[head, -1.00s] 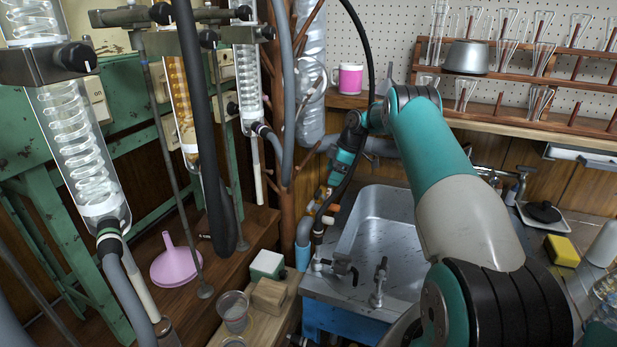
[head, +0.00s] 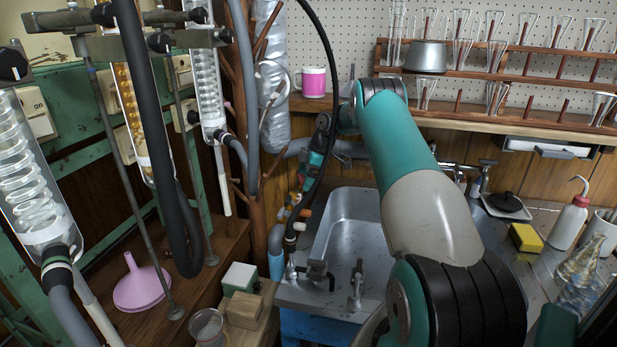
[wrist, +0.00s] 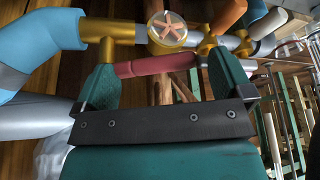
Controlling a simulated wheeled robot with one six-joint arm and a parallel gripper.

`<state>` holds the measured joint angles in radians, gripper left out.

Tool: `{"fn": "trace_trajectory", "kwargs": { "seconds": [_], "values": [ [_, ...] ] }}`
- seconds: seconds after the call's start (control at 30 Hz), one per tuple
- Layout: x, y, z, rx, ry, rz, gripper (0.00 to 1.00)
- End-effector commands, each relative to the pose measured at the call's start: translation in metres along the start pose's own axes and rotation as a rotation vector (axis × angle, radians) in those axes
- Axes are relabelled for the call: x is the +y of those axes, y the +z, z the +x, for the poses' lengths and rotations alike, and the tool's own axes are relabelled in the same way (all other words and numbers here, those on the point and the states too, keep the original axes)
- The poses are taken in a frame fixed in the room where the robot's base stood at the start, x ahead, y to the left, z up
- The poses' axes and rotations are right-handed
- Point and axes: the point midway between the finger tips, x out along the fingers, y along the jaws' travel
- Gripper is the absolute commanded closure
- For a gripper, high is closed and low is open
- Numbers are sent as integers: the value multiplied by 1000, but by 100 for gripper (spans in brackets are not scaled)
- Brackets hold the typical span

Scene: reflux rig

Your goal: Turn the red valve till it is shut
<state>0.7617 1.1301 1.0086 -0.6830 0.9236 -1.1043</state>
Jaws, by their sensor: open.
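The red valve handle (wrist: 155,66) shows in the wrist view as a red bar lying crosswise between my fingers, just below a brass pipe (wrist: 125,32). My gripper (wrist: 166,82) is open, with one green finger near each end of the bar. I cannot tell whether either finger touches it. In the head view my gripper (head: 302,188) is small and points down at the pipework left of the sink. The red handle is hard to make out there.
A round glass with a pinkish wheel (wrist: 168,28) sits on the pipe, with an orange handle (wrist: 229,13) to its right. A blue hose (wrist: 38,45) is at left. The metal sink (head: 345,235), dark hoses (head: 160,150) and glass condensers (head: 35,175) stand close around my arm.

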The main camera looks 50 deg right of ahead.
Motion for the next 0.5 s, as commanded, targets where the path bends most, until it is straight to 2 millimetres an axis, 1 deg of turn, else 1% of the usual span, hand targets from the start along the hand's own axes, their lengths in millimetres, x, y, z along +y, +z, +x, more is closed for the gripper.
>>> {"fn": "trace_trajectory", "kwargs": {
  "seconds": [0.13, 0.27, 0.37, 0.5],
  "values": [
    [0, 0, -5, 0, -1, 0, 2],
    [0, 0, -19, 1, 0, 1, 2],
    [0, 0, -37, 0, 1, 3, 2],
    [1, -1, -68, 0, 1, 3, 2]
  ]
}}
